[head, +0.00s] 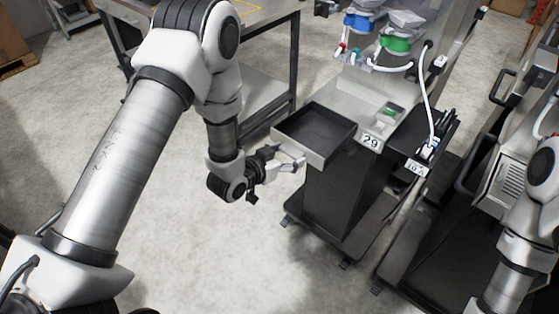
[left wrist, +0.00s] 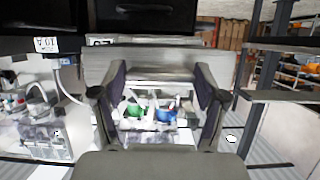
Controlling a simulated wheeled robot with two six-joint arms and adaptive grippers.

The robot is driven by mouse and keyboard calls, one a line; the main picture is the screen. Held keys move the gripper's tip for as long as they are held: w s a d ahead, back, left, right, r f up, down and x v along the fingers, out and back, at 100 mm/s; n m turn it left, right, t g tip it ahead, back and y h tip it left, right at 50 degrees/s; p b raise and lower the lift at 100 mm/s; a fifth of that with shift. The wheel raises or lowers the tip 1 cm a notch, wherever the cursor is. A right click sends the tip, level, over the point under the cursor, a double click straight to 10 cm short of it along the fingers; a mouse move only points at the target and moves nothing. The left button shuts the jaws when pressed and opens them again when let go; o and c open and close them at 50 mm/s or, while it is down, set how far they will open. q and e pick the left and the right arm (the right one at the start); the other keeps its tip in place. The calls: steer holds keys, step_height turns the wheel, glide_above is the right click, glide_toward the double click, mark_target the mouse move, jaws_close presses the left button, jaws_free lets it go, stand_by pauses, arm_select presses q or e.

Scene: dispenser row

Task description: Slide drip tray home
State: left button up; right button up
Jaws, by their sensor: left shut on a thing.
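The drip tray (head: 298,150) is a shallow box with a dark, empty inside and a light metal front. It sticks out toward the left from the dispenser stand marked 29, with its inner end at the stand. My left gripper (head: 284,166) is at the tray's front face, shut on its handle. In the left wrist view, my two fingers (left wrist: 160,84) stand on either side at the tray's light front panel (left wrist: 225,62). The fingers hide part of the handle. My right arm shows at the right edge of the head view, but its gripper is out of frame.
The stand's number card (head: 371,140) is right of the tray. Blue (head: 362,22) and green (head: 396,44) dispenser parts are above. A neighbouring unit carries a 10 A card (head: 417,167). A metal table (head: 262,22) stands behind my left arm. The floor left of the stand is clear.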

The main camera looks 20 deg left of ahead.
mark_target(291, 150)
arm_select(q)
steer(key=w, duration=0.1)
steer(key=w+d, duration=0.1)
steer(key=w, duration=0.1)
steer(key=shift+w, duration=0.2)
steer(key=shift+w+d+f+b, duration=0.1)
steer(key=shift+w+d+b, duration=0.35)
steer(key=shift+w, duration=0.8)
steer(key=shift+w+d+f+b, duration=0.1)
steer(key=shift+w+d+b, duration=0.3)
steer(key=shift+w, duration=0.8)
steer(key=shift+w+d+f+b, duration=0.1)
steer(key=shift+w+d+b, duration=0.3)
steer(key=shift+w, duration=0.85)
steer(key=shift+d, duration=0.1)
steer(key=shift+f, duration=0.2)
steer(key=shift+w+d+b, duration=0.3)
steer(key=shift+w, duration=0.55)
steer(key=shift+w+d+b, duration=0.35)
steer(key=shift+w, duration=0.5)
steer(key=shift+w+d+b, duration=0.3)
steer(key=shift+w, duration=0.55)
steer(key=o, duration=1.9)
steer(key=shift+c, duration=0.2)
steer(key=shift+s, duration=0.1)
